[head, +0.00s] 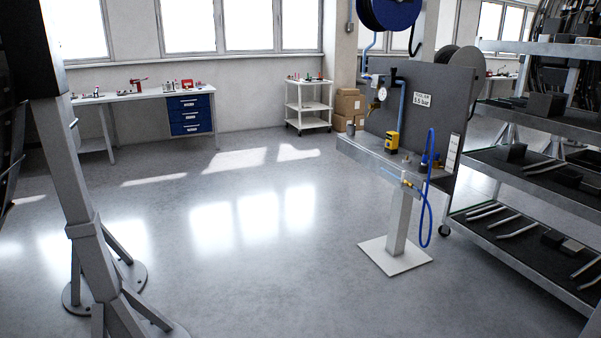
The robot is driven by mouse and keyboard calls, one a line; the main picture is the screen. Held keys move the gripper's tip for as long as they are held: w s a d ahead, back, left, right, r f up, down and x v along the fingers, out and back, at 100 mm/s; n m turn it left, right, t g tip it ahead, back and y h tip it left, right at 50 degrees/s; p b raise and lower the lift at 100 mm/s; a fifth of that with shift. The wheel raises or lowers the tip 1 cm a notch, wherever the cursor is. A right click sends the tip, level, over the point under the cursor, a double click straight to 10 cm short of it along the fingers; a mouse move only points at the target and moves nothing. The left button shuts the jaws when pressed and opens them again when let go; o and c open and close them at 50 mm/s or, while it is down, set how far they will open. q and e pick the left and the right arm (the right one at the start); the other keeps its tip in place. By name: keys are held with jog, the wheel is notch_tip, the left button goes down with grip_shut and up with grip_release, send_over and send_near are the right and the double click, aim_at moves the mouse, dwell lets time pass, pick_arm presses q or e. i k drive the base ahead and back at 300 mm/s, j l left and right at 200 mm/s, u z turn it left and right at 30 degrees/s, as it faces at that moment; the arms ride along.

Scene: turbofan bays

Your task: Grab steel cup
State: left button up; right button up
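A small grey metallic cylinder (351,129), which looks like the steel cup, stands upright at the left end of the shelf (372,158) of a grey pedestal station. It is small in the picture, so its details cannot be made out. A yellow device (392,141) and a blue item (428,161) are to its right on the same shelf. Neither of my grippers is in view.
The pedestal's white floor plate (395,256) and hanging blue hose (424,225) stick out below. A loaded shelf rack (520,190) is close on the right. Grey stand posts (85,200) with feet are on the left. The floor (250,270) between is clear.

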aim_at(351, 129)
jog(key=i+z, duration=0.45)
jog(key=i, duration=0.95)
jog(key=i+l+u, duration=0.3)
jog(key=i+l, duration=0.25)
jog(key=i+l+u, duration=0.3)
jog(key=i+l, duration=0.4)
jog(key=l, duration=0.45)
jog(key=i+l, duration=0.15)
jog(key=l, duration=0.8)
jog(key=i+j+z, duration=0.1)
jog(key=z, duration=0.65)
jog(key=i+j+z, duration=0.1)
jog(key=j+z, duration=0.35)
jog(key=j, duration=0.15)
jog(key=j+z, duration=0.45)
jog(key=j, duration=0.8)
jog(key=k+j+z, duration=0.15)
jog(key=j, duration=0.65)
jog(key=i+j, duration=0.05)
